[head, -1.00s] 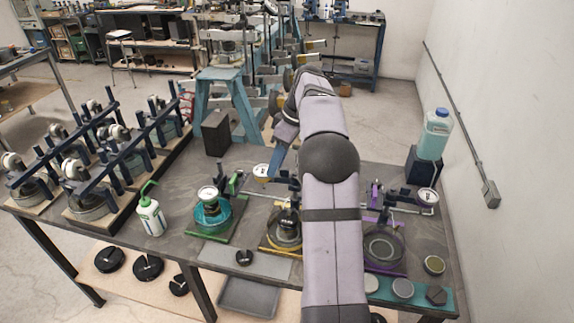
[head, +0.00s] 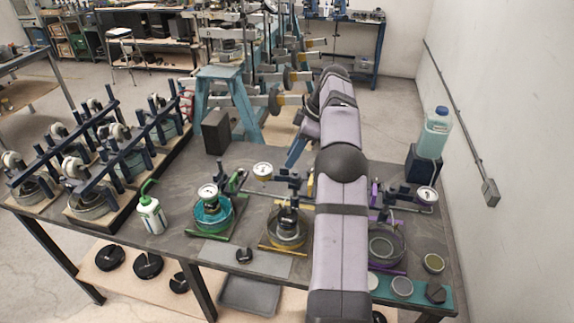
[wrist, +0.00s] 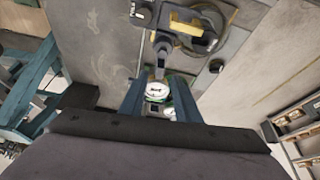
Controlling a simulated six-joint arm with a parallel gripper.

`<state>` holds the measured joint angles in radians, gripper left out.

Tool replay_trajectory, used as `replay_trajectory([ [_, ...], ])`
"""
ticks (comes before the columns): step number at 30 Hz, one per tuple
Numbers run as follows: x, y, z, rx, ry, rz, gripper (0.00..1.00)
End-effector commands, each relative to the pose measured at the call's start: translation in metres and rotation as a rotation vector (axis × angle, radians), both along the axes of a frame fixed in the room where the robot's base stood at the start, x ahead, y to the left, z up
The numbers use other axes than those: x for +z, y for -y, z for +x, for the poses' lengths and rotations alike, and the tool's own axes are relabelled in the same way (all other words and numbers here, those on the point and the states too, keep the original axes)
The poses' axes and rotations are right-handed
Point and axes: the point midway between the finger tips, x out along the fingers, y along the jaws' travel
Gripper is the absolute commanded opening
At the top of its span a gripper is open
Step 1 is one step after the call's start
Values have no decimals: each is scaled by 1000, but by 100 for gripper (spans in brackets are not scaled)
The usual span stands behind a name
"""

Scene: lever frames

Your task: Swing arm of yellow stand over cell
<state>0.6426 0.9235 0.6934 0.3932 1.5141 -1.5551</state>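The yellow stand (head: 268,246) is in the middle of the bench, partly hidden by my arm. Its round cell (head: 289,230) sits on the base and shows in the wrist view (wrist: 212,42). Its dark swing arm (head: 286,179) points left, behind the cell, with a white-faced dial (head: 262,170) at its end. The dial is off to the side of the cell. In the wrist view the dial (wrist: 158,90) appears between the blue fingers of my gripper (wrist: 159,98), which are apart. I cannot tell whether they touch it. In the head view my arm hides most of the gripper.
A green stand (head: 212,230) with its dial over a teal cell is to the left. A purple stand (head: 385,262) is to the right, behind my arm. A green-capped bottle (head: 151,216) and black block (head: 216,132) stand farther left. A blue-capped jug (head: 434,135) is at right.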

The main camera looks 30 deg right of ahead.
Motion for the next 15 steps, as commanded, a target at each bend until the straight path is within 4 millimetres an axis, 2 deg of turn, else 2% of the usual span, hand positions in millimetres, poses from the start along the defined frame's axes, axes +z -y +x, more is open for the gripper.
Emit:
replay_trajectory([
  [9,-33,-12,9,1,-1,1,30],
  [15,-43,-14,11,-1,-1,-1,30],
])
